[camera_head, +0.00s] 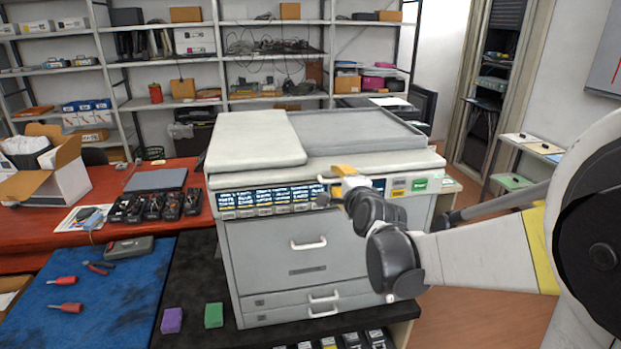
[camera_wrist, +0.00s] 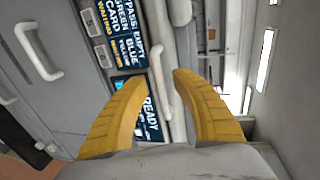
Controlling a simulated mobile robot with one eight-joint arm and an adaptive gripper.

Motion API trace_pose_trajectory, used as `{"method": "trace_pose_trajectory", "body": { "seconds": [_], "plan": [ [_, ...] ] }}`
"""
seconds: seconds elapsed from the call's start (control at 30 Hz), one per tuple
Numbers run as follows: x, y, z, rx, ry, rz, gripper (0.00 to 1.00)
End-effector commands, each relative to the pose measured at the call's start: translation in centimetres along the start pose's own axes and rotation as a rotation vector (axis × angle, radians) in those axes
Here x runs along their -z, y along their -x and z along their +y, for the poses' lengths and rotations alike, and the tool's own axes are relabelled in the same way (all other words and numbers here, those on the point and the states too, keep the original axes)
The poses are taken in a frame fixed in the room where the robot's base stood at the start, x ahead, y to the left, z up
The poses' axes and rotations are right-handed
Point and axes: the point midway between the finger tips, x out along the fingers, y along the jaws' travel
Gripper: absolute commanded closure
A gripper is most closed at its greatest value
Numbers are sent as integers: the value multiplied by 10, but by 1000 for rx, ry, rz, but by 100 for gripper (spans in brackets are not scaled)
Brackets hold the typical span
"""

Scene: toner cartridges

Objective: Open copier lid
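The grey copier (camera_head: 290,250) stands in the middle of the head view, its front drawers shut. Its pale lid (camera_head: 255,140) lies flat on the left of the top and looks closed. My gripper (camera_head: 343,172) is at the copier's upper front edge, over the panel of labels, partly hidden by my wrist. In the wrist view my gripper (camera_wrist: 160,76) has its yellow fingers spread apart. A white bar handle (camera_wrist: 156,50) runs between the fingertips in the picture. I cannot tell whether the fingers touch it. Nothing is held.
Below the panel are drawer handles (camera_head: 308,244). A grey tray (camera_head: 350,130) covers the top's right side. A purple block (camera_head: 172,320) and green block (camera_head: 214,315) sit on the dark surface at front left. Several cartridges (camera_head: 150,206) lie on the red table.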

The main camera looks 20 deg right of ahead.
Motion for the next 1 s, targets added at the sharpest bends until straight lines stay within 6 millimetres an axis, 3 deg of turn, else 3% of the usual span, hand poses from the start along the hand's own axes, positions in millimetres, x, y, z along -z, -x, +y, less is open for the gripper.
{"method": "trace_pose_trajectory", "body": {
  "seconds": [0.2,0.23,0.33,0.67,0.87,1.0],
  "plan": [
    [0,0,0,0,0,0,68],
    [0,0,0,0,0,0,72],
    [0,0,0,0,0,0,100],
    [0,1,-6,-8,1,0,100],
    [0,6,-35,-50,2,0,100],
    [0,10,-69,-108,1,0,100]
  ]
}}
